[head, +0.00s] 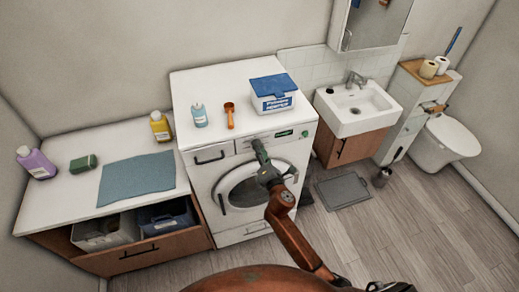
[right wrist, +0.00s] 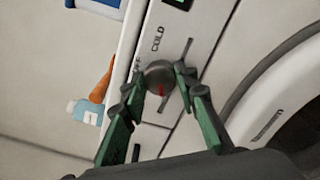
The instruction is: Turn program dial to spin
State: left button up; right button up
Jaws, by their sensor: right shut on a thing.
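The washing machine (head: 205,178) stands in the middle of the head view, with its control panel along the upper front edge. In the right wrist view the round grey program dial (right wrist: 158,72) sits on the panel with a red mark on its face. "COLD" is printed beside it, and another label is partly covered by a finger. My right gripper (right wrist: 159,82) is shut on the dial, one finger on each side. In the head view my right gripper (head: 263,158) reaches the panel and hides the dial. My left gripper is not in view.
On the machine top stand a blue-lidded detergent box (head: 272,93), an orange scoop (head: 230,115) and a small bottle (head: 200,116). The round door (head: 235,190) is below the panel. An open drawer (head: 150,250) juts out at left. A grey mat (head: 342,190) lies on the floor.

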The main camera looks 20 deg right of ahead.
jog(key=m, duration=1)
jog(key=shift+f, duration=0.1)
jog(key=shift+m, duration=0.4)
jog(key=o, duration=1.2)
jog(key=shift+c, duration=0.2)
jog(key=s, duration=1.2)
jog(key=shift+d, duration=0.25)
